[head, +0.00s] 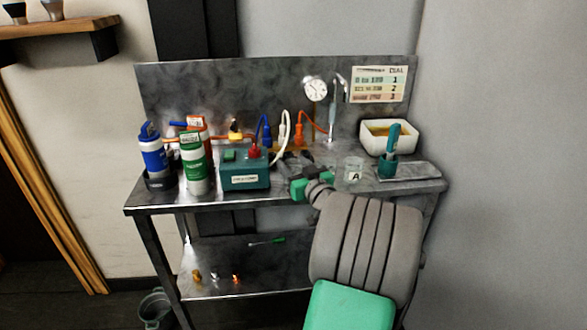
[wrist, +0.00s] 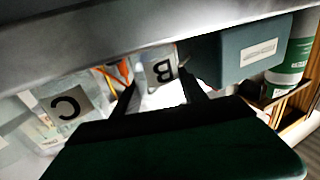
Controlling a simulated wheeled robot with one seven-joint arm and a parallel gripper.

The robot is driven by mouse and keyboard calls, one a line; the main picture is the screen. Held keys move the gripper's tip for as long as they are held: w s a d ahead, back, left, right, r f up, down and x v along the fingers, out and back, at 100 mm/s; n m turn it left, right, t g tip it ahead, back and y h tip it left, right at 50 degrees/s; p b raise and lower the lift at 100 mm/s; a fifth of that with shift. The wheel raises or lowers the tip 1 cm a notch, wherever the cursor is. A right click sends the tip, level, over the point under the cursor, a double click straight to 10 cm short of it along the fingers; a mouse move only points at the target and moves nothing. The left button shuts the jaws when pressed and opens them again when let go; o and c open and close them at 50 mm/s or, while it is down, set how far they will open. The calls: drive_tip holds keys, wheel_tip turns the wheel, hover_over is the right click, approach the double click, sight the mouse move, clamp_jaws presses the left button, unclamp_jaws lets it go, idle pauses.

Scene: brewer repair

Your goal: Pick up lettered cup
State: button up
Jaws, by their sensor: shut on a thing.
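My gripper (head: 298,165) reaches over the bench beside the teal box. In the wrist view, which looks upside down, its two dark fingers (wrist: 158,94) are shut on a clear cup with a B label (wrist: 161,71). Another clear cup with a C label (wrist: 66,112) stands to the left there, apart from the fingers. The held cup is mostly hidden there by my gripper. I cannot tell whether it touches the bench.
The teal box (head: 245,178) is close left of my gripper. Green (head: 194,165) and blue (head: 153,150) canisters stand farther left. Cables and a tap (head: 332,115) are behind. A white basin (head: 390,137) and teal holder (head: 387,168) are at right. The bench's front edge (head: 160,207) is clear.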

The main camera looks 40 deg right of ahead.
drive_tip(key=shift+r, duration=0.8)
drive_tip(key=shift+r+p, duration=0.3)
drive_tip(key=shift+r, duration=0.6)
drive_tip(key=s+a+r, duration=0.9)
drive_tip(key=s, duration=0.1)
drive_tip(key=shift+s+r, duration=0.3)
drive_tip(key=shift+s, duration=0.1)
